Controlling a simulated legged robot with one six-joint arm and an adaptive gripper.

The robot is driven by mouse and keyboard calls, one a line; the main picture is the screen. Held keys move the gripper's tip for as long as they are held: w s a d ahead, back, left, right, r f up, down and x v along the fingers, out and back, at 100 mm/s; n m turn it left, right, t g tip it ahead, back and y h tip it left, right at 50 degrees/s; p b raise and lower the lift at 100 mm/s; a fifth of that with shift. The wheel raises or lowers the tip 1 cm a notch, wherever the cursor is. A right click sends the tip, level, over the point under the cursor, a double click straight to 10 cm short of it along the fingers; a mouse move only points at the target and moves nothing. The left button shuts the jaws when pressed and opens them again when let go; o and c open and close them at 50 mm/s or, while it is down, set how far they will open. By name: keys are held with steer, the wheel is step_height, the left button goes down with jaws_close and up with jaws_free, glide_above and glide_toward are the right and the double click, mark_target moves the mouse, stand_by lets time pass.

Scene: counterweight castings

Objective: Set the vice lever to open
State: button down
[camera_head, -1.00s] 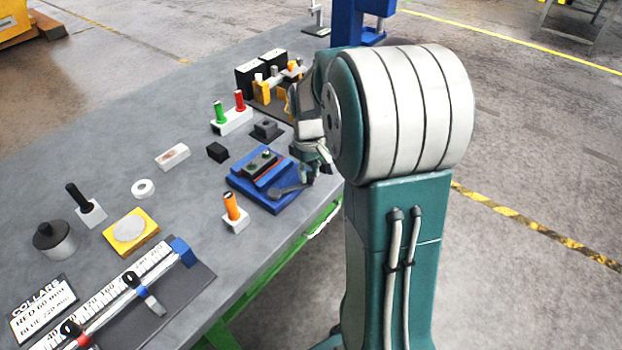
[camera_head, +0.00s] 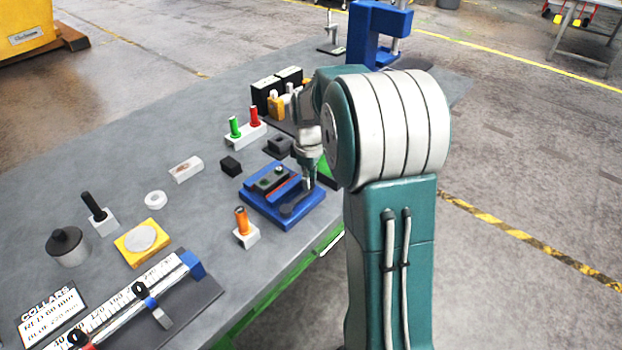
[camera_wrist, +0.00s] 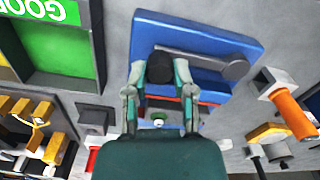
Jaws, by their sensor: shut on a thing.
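The blue vice (camera_head: 262,206) sits on the grey bench near its front edge. In the wrist view its blue base (camera_wrist: 205,32) fills the upper middle. The grey vice lever (camera_wrist: 205,57) runs from a round pivot (camera_wrist: 236,67) on the right to a black knob (camera_wrist: 160,66) at its left end. My gripper (camera_wrist: 157,80) has a finger on each side of the knob and is shut on it. In the head view my gripper (camera_head: 309,186) points down at the right side of the vice, and the lever (camera_head: 289,209) is partly hidden there.
An orange-handled block (camera_head: 241,222) stands close in front of the vice. A block with green and red pegs (camera_head: 248,135) and a small black block (camera_head: 231,166) lie behind it. A green GOOD area (camera_wrist: 50,40) lies left in the wrist view.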

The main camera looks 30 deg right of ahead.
stand_by(0.3)
steer(key=shift+c, duration=2.3)
jaws_free()
steer(key=shift+w, duration=0.1)
step_height(320, 180, up, 12)
steer(key=shift+a, duration=0.1)
